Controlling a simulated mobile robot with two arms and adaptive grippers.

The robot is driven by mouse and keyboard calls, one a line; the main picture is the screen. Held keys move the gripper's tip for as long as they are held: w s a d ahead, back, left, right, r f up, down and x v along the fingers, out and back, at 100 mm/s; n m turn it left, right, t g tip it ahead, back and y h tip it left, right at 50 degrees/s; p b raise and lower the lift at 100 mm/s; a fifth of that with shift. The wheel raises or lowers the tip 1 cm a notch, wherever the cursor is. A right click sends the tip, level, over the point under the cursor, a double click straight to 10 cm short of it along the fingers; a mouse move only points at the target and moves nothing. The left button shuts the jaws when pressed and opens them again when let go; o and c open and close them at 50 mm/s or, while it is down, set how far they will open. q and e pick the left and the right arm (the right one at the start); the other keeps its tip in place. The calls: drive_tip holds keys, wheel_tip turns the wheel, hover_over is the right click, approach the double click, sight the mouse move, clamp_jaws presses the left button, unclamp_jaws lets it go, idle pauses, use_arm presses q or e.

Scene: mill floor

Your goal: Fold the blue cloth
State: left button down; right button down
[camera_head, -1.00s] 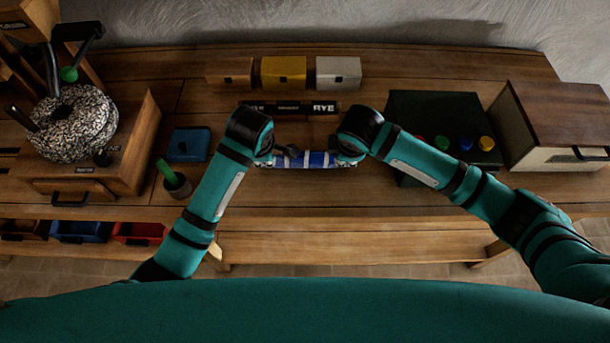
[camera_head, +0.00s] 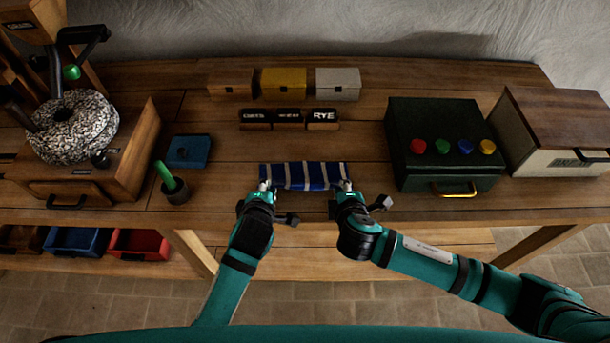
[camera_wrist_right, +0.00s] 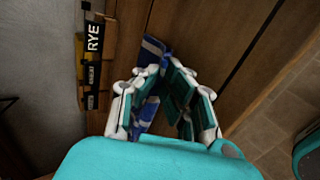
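The blue cloth (camera_head: 304,176) with white stripes lies as a narrow flat strip near the table's front edge, in the middle of the head view. My left gripper (camera_head: 265,186) is at its front left corner and my right gripper (camera_head: 344,186) at its front right corner. Both point away from me, touching or just over the cloth. In the right wrist view the fingers (camera_wrist_right: 165,72) are close together at the tips, with the cloth (camera_wrist_right: 149,112) showing between and beyond them. Whether either gripper pinches the cloth is not clear.
Behind the cloth stand label blocks (camera_head: 289,117), one reading RYE, and small brown, yellow and white boxes. A dark green box (camera_head: 440,140) with coloured knobs stands right. Table around the cloth is clear.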

use_arm(q)
drive_tip(key=c, duration=2)
unclamp_jaws()
use_arm(e)
drive_tip(key=c, duration=2)
unclamp_jaws()
use_arm(q)
drive_tip(key=o, duration=0.8)
use_arm(e)
drive_tip(key=o, duration=0.8)
use_arm(q)
drive_tip(key=shift+s+r, duration=0.1)
drive_tip(key=shift+r, duration=0.2)
use_arm(e)
drive_tip(key=shift+s+r, duration=0.1)
drive_tip(key=shift+r, duration=0.2)
use_arm(q)
drive_tip(key=s+r, duration=0.6)
drive_tip(key=r, duration=0.2)
drive_tip(key=shift+r, duration=0.15)
use_arm(e)
drive_tip(key=s+r, duration=0.5)
drive_tip(key=r, duration=0.3)
drive_tip(key=shift+s+r, duration=0.2)
drive_tip(key=shift+s, duration=0.2)
use_arm(q)
drive_tip(key=shift+d, duration=0.15)
